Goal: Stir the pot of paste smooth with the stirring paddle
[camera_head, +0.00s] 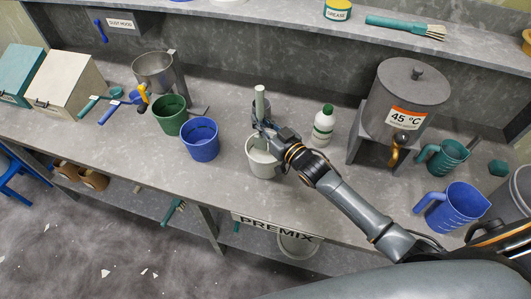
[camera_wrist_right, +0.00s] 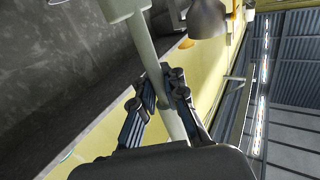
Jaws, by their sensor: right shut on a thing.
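A pale pot of white paste (camera_head: 263,168) stands near the front edge of the bench, in the middle of the head view. The stirring paddle is pale green, and its handle (camera_head: 260,99) rises nearly upright above the pot. My right gripper (camera_head: 262,130) is shut on the paddle, just over the pot's rim. The right wrist view shows the paddle's shaft (camera_wrist_right: 160,65) running between the two dark fingers (camera_wrist_right: 163,100). The paddle's lower end is hidden in the head view by the gripper and pot. My left gripper is not in view.
Green (camera_head: 169,114) and blue (camera_head: 200,139) pails stand left of the pot. A white bottle with a green cap (camera_head: 323,125) and a steel tank marked 45 °C (camera_head: 406,95) stand to the right. A blue jug (camera_head: 453,207) is near my right arm. A shelf (camera_head: 300,30) runs behind.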

